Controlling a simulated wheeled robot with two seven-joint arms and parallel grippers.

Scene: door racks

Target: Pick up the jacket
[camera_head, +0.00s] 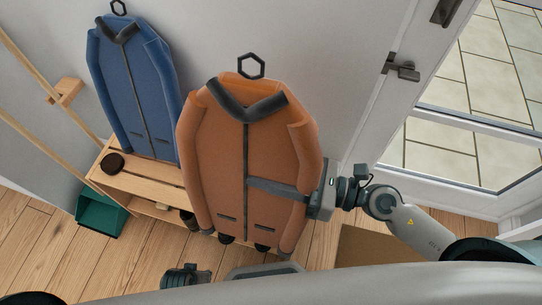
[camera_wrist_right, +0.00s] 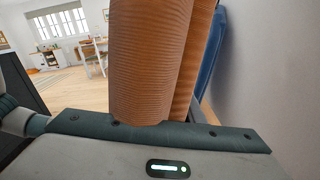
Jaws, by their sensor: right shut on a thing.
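The orange jacket (camera_head: 218,150) has a dark collar and a dark front seam, and it hangs upright in front of the wall. My right gripper (camera_head: 262,187) comes in from the right and is shut on the orange jacket, with a finger lying across its front. In the right wrist view the orange jacket (camera_wrist_right: 150,60) rises between the jaws and fills the middle. A blue jacket (camera_head: 135,85) hangs at the upper left, apart from my gripper. A grey part that looks like my left gripper (camera_head: 265,271) shows at the bottom; its fingers are hidden.
A wooden rack bench (camera_head: 140,183) stands behind the orange jacket, with a dark round item (camera_head: 112,163) on it. A green bin (camera_head: 100,217) is on the floor at the left. A glazed door (camera_head: 440,160) is at the right, beside my right arm. A brown mat (camera_head: 375,248) lies below.

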